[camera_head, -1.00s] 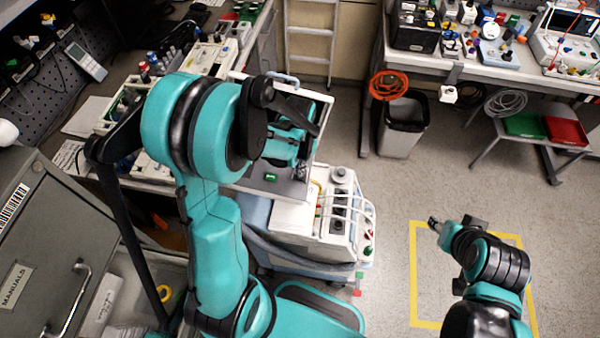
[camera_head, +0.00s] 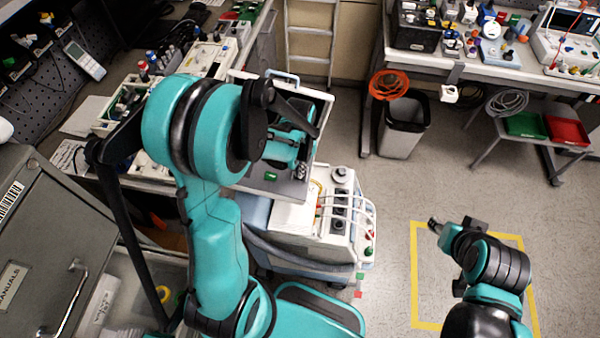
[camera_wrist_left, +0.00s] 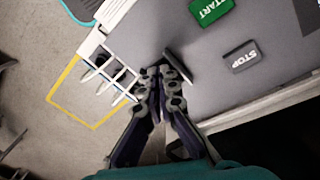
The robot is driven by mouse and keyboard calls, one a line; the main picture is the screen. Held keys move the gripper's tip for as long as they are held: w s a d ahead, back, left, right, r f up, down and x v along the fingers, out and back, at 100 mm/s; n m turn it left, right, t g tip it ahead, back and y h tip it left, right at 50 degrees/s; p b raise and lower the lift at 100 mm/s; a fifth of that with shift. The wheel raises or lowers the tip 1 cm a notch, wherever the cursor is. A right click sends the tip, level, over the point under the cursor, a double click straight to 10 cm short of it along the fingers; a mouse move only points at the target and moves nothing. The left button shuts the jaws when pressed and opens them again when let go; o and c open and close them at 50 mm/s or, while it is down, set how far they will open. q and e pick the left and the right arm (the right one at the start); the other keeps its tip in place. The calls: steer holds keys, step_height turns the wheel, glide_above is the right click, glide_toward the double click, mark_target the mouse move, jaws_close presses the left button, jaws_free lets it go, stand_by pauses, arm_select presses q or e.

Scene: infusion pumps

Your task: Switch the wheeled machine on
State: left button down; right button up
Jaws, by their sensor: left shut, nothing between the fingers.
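The wheeled machine (camera_head: 290,218) is a white and grey cart with a tilted grey panel at its top, left of centre in the head view. A green START button shows on the panel in the head view (camera_head: 270,176) and in the left wrist view (camera_wrist_left: 211,9). My right gripper (camera_head: 434,223) is over the floor, small in view.
White tubes (camera_head: 362,222) curve along the machine's right side. A grey cabinet (camera_head: 45,235) stands at left, and a cluttered bench is behind my left arm. The yellow-marked floor square (camera_head: 418,285) is at right.

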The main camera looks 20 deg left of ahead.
arm_select(q)
steer(key=shift+f+b, duration=0.3)
steer(key=shift+f, duration=0.05)
steer(key=shift+r, duration=0.1)
steer(key=shift+r+p, duration=2.6)
steer(key=shift+r, duration=0.9)
steer(key=shift+s+d+b, duration=0.1)
steer(key=shift+d+b, duration=0.05)
steer(key=shift+b, duration=0.4)
steer(key=s+d+n+t+b, duration=0.3)
steer(key=s+t+b, duration=0.4)
steer(key=b, duration=0.6)
steer(key=shift+s+d+r, duration=0.2)
steer(key=shift+s+d, duration=0.15)
steer(key=shift+s, duration=0.9)
